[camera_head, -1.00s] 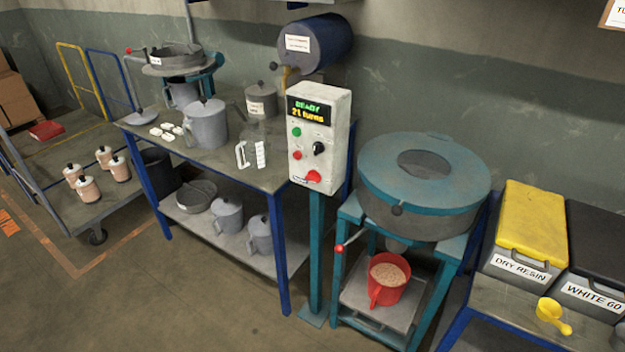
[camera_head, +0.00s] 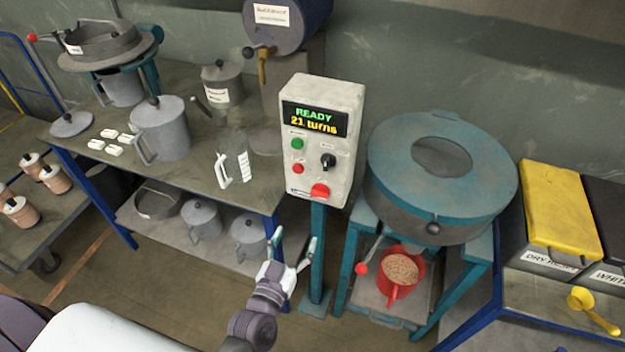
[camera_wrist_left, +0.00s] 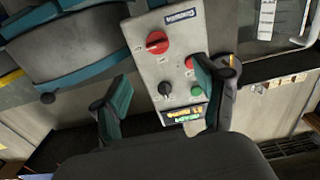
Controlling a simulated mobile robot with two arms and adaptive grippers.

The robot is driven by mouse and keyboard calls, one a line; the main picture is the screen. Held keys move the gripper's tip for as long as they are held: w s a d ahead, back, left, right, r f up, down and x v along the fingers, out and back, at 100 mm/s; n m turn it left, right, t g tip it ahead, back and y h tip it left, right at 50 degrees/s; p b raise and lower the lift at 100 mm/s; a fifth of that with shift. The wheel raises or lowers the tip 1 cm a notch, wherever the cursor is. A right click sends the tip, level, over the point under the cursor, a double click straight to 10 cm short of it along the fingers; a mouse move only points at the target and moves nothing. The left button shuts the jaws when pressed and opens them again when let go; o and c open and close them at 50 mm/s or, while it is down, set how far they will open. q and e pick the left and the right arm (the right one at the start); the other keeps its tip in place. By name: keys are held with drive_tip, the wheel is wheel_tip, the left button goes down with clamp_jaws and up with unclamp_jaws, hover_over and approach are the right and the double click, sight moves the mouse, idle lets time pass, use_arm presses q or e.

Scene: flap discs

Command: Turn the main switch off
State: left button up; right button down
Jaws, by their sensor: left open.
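The control box (camera_head: 312,177) stands on a teal post, its display reading "READY 21 turns". The main switch, a red rotary knob (camera_head: 320,191), is at the bottom of its face. The knob also shows in the left wrist view (camera_wrist_left: 157,43), where the box appears upside down. Above it are a black selector (camera_head: 328,160), a green button (camera_head: 297,143) and a small red button (camera_head: 298,168). My left gripper (camera_head: 295,252) is open and empty, below and slightly left of the box, apart from it. In the left wrist view its fingers (camera_wrist_left: 160,100) frame the box. My right gripper is not in view.
A teal round machine (camera_head: 405,205) stands right of the box, with a red jug (camera_head: 393,291) below. A workbench (camera_head: 195,184) with pots and a clear jug is at left. A yellow-lidded bin (camera_head: 562,215) is at right.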

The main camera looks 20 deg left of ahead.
use_arm(q)
drive_tip(key=p, duration=0.1)
approach(318, 196)
drive_tip(key=w, duration=0.8)
drive_tip(key=shift+w+d+r+p, duration=0.1)
drive_tip(key=shift+w+d+p, duration=0.05)
drive_tip(key=shift+w+p, duration=0.2)
drive_tip(key=shift+w, duration=0.5)
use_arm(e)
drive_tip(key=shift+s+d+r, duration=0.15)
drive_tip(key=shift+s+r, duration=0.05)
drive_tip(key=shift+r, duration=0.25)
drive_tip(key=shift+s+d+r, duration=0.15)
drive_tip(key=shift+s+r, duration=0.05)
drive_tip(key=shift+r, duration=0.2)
use_arm(q)
drive_tip(key=c, duration=1.1)
drive_tip(key=shift+c, duration=0.2)
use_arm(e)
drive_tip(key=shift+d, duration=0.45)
